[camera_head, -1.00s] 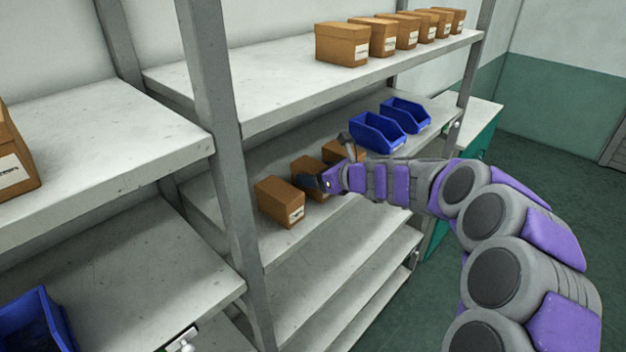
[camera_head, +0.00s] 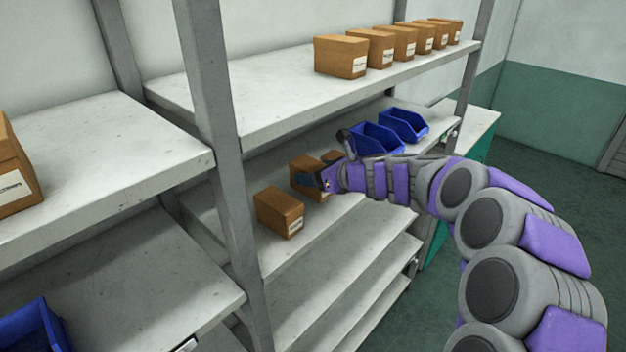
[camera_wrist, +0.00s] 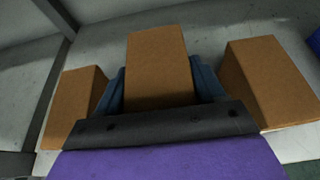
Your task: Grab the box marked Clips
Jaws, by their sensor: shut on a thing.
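My gripper (camera_head: 318,181) is at the middle shelf, shut on a brown cardboard box (camera_head: 302,166), the middle one of a row of three. In the wrist view the held box (camera_wrist: 158,62) sits between the two blue-grey fingers. A left neighbour box (camera_head: 280,212) stands apart from it on the shelf, and a right neighbour box (camera_wrist: 262,80) is mostly hidden behind my gripper in the head view. The label of the held box is hidden, and the small labels on the others are too blurred to read, so I cannot tell which is marked Clips.
Two blue open bins (camera_head: 378,139) stand on the same shelf to the right. Several brown boxes (camera_head: 341,56) line the shelf above, which overhangs this one. A grey upright post (camera_head: 214,110) stands to the left. The lower shelves (camera_head: 350,268) look empty.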

